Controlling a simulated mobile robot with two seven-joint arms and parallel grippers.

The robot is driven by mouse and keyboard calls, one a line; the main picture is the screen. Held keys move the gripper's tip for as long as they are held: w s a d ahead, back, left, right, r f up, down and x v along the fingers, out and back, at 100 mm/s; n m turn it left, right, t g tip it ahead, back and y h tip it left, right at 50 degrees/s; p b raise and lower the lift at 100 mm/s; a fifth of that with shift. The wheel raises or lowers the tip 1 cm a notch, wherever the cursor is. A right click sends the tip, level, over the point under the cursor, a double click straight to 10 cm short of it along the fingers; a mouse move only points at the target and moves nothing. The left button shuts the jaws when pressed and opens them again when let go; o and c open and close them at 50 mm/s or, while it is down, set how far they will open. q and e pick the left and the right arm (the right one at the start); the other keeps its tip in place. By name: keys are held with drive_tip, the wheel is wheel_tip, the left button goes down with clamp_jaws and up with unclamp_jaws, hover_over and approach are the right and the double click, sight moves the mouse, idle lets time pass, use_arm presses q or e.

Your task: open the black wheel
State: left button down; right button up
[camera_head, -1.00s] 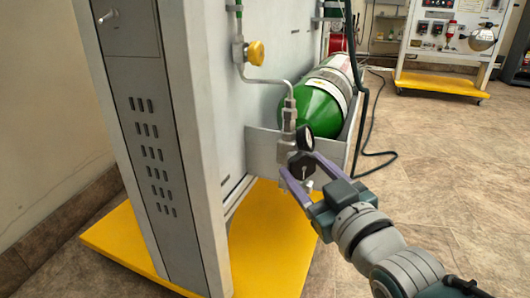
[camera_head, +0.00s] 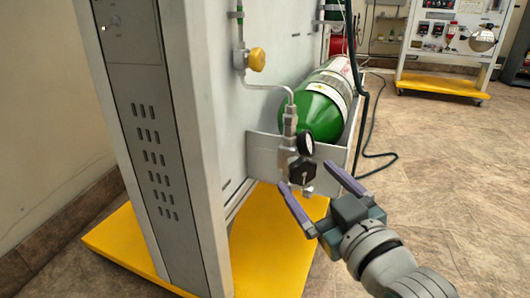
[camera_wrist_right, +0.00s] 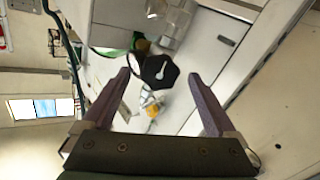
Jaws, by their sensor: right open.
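The black wheel (camera_head: 301,171) sits on the valve at the neck of the green gas cylinder (camera_head: 312,110), just below a round gauge (camera_head: 306,144). In the right wrist view the wheel (camera_wrist_right: 159,72) shows face-on as a dark many-sided knob with a light mark. My right gripper (camera_head: 307,178) is open, its purple fingers spread on either side of the wheel and short of it. In the wrist view the wheel lies between and beyond the fingertips (camera_wrist_right: 159,73), with nothing gripped. My left gripper is not in view.
A grey cabinet (camera_head: 150,130) stands on a yellow base (camera_head: 265,250) to the left. A yellow knob (camera_head: 256,60) and a bent metal pipe (camera_head: 265,86) are above the valve. A black hose (camera_head: 359,130) hangs to the right.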

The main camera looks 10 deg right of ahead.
drive_tip(key=s+d+p, duration=0.1)
drive_tip(key=s+p, duration=0.2)
drive_tip(key=s, duration=0.5)
drive_tip(key=shift+d, duration=0.1)
drive_tip(key=s+d+r+m+g+h+p, duration=0.1)
drive_tip(key=s+r+g+p, duration=0.5)
drive_tip(key=r+p, duration=1.2)
drive_tip(key=s+r+m+g+h+p, duration=0.1)
drive_tip(key=s+r+g+p, duration=0.2)
drive_tip(key=s+r+p, duration=1.05)
drive_tip(key=s+d+r+m+g+p, duration=0.15)
drive_tip(key=r+g+p, duration=0.35)
drive_tip(key=r+p, duration=1.8)
wheel_tip(320, 180, up, 34)
drive_tip(key=a+p, duration=0.1)
drive_tip(key=p, duration=3.1)
drive_tip(key=shift+s+f+n, duration=0.2)
drive_tip(key=shift+n, duration=0.15)
